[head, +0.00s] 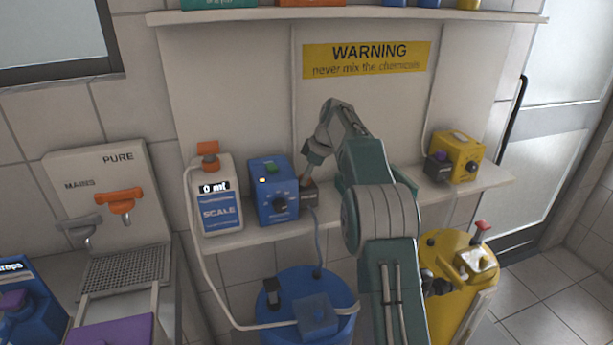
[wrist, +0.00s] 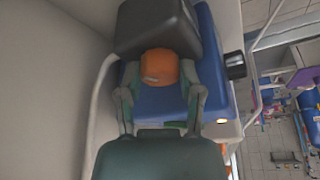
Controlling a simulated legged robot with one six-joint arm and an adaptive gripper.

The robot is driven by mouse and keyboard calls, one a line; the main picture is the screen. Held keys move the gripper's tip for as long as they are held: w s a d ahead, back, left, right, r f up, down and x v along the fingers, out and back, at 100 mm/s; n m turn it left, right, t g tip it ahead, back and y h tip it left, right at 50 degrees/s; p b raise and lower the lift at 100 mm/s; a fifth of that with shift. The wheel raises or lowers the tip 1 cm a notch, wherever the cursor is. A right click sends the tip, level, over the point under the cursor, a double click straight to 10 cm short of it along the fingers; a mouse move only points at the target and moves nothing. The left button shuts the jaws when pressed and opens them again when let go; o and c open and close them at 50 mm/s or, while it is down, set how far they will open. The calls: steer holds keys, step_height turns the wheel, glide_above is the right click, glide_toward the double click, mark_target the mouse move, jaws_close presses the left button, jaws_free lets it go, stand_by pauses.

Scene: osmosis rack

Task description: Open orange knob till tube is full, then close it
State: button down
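An orange knob (wrist: 160,67) sits on a dark block (wrist: 155,28) beside a blue box in the wrist view. In the head view the small dark block (head: 309,197) is at the right side of the blue box (head: 273,190) on the shelf, and my gripper (head: 308,178) reaches down over its knob, largely hiding it. In the wrist view the two fingers of my gripper (wrist: 162,76) stand on either side of the orange knob, with narrow gaps; the gripper looks open. A white scale unit (head: 216,195) with an orange top piece (head: 208,152) reads "0 ml".
A blue barrel (head: 335,283) and a yellow barrel (head: 455,270) stand below the shelf. A yellow box (head: 458,150) is at the shelf's right. Left is a tap panel (head: 88,168) with an orange tap (head: 122,202). A white hose hangs from the scale unit.

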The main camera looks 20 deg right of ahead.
mark_target(315, 187)
steer(key=shift+s+a+f+m+t+h, duration=0.1)
steer(key=shift+m+t+h, duration=0.25)
steer(key=shift+m, duration=1)
steer(key=shift+f+m+t+h, duration=0.1)
steer(key=shift+m+t+h, duration=0.25)
steer(key=shift+m, duration=1)
steer(key=shift+c, duration=1.3)
jaws_free()
steer(key=shift+r, duration=0.1)
steer(key=shift+v, duration=3.95)
